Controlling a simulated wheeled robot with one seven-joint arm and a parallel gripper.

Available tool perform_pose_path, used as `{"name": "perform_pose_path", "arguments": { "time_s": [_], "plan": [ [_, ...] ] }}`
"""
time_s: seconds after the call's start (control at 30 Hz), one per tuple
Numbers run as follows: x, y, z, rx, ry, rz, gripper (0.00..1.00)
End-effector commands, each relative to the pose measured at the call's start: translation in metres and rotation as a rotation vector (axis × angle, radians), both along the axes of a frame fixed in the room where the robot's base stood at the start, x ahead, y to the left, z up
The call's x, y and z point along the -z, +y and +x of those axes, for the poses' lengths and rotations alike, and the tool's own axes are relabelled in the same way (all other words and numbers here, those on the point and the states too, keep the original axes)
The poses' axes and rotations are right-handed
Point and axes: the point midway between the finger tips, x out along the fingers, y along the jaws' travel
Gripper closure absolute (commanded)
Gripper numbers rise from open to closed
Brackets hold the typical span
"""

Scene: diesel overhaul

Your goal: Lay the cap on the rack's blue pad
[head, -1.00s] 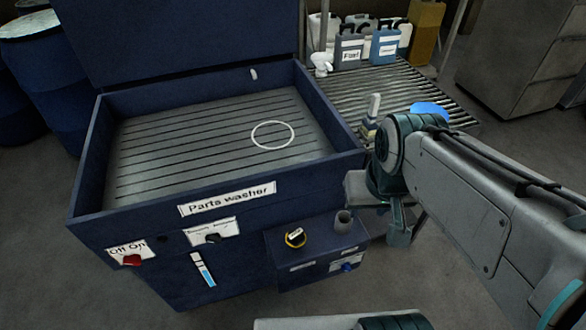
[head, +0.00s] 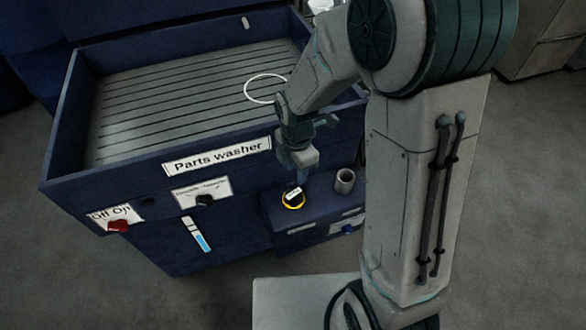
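A round black cap with a yellow rim and a white label (head: 293,198) sits on top of the blue box at the front of the parts washer. My gripper (head: 301,172) points down just above and behind the cap in the picture, seemingly apart from it. Its fingers are small and dark against the box, so I cannot tell whether they are open or shut. The rack and its blue pad are hidden behind my arm.
The blue parts washer (head: 110,184) has a slatted basin with a white ring (head: 266,89) in it. A grey open-topped cylinder (head: 345,181) stands right of the cap, close to my gripper. A red knob (head: 118,226) is at the front left.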

Motion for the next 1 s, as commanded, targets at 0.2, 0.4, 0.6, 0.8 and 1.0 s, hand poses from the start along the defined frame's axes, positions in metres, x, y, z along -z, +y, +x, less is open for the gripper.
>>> {"name": "perform_pose_path", "arguments": {
  "time_s": [0.2,0.4,0.6,0.8,1.0],
  "plan": [
    [0.015,0.006,0.001,-0.093,0.012,-0.001,0.64],
    [0.027,0.006,0.001,-0.093,0.011,-0.002,0.64],
    [0.048,0.006,0.001,-0.093,0.011,-0.002,0.64],
    [0.073,0.006,0.001,-0.092,0.012,-0.002,0.64],
    [0.094,0.006,0.001,-0.09,0.012,-0.001,0.64]
  ]
}}
